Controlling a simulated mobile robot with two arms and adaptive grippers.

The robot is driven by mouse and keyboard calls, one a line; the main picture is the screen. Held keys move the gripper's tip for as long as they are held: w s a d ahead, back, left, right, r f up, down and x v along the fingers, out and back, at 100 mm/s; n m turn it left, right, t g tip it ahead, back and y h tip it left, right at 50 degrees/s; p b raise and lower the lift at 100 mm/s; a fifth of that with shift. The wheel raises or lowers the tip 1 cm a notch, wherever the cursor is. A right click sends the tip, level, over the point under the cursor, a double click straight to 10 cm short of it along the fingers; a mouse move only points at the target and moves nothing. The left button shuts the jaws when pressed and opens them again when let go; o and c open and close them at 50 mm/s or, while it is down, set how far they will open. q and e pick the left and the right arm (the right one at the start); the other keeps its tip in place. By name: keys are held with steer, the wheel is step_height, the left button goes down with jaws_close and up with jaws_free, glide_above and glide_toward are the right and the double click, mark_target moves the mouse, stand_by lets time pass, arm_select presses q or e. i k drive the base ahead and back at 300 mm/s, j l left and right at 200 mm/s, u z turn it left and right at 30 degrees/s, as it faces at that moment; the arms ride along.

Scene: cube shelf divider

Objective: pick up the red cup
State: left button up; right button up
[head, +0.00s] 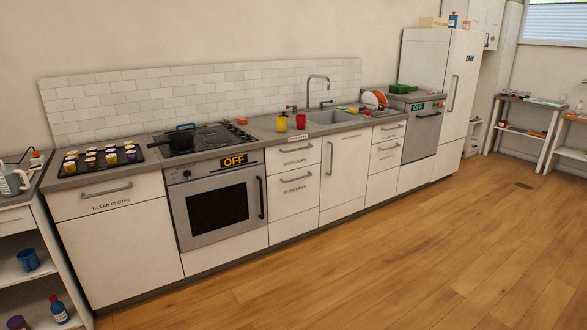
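A small red cup (301,121) stands upright on the grey kitchen counter, between the hob and the sink. A yellow cup (282,123) stands just left of it, close beside it. Neither of my grippers shows in the head view, and nothing of mine touches the red cup. The front and side of the red cup are unobstructed from here.
A black pan (180,139) sits on the hob, left of the cups. The sink (335,117) and a dish rack with plates (375,99) are to the right. A tray of small jars (102,159) is at the left. The wooden floor (350,260) before the cabinets is clear.

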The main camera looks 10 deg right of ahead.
mark_target(300, 119)
steer(key=i+l+z, duration=0.4)
steer(key=i, duration=0.55)
steer(key=i+z, duration=0.35)
steer(key=i, duration=0.6)
steer(key=i+u, duration=0.15)
steer(key=i, duration=0.3)
steer(key=i+l+u, duration=0.15)
steer(key=i, duration=0.3)
steer(key=i+l+u, duration=0.15)
steer(key=i, duration=0.25)
steer(key=i+l+u, duration=0.15)
steer(key=i, duration=0.3)
steer(key=l, duration=0.1)
